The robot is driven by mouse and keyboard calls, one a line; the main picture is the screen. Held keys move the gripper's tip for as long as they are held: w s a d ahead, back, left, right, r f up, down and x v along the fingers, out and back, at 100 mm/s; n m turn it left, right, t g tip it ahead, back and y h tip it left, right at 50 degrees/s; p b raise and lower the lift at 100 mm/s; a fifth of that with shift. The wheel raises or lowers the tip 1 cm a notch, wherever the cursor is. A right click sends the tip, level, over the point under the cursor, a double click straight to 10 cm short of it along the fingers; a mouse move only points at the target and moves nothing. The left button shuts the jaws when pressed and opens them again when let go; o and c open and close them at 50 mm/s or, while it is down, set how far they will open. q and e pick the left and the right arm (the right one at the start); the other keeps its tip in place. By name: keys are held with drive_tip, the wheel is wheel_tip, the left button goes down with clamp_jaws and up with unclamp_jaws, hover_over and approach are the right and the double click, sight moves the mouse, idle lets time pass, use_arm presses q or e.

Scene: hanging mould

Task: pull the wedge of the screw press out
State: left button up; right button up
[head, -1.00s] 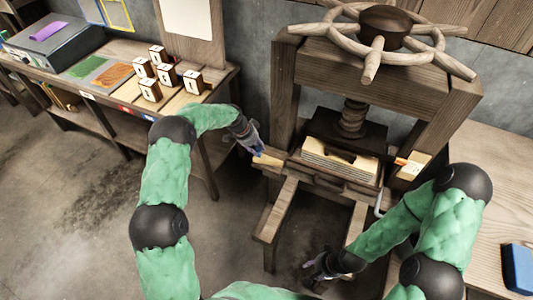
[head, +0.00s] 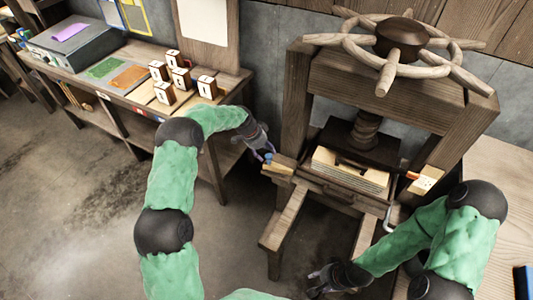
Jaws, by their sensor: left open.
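The wooden screw press (head: 386,90) stands at the right of the head view. A pale wooden piece that looks like the wedge (head: 278,169) sticks out at the left side of its bed. My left gripper (head: 267,156) is open at the outer end of this piece. Its blue-tipped fingers are close to the wood; I cannot tell whether they touch. My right gripper (head: 318,283) is low in front of the press, away from the wedge, and its small dark fingers do not show clearly whether they are apart.
A stack of pale boards (head: 350,172) lies under the press plate. A pale block (head: 426,181) with a red part beside it sits at the press's right. A bench (head: 137,92) with several numbered blocks stands at the left. A wooden table (head: 500,215) is at the right.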

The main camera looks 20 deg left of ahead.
use_arm(q)
drive_tip(key=v, duration=0.9)
drive_tip(key=shift+r, duration=0.4)
drive_tip(key=shift+s+a, duration=0.1)
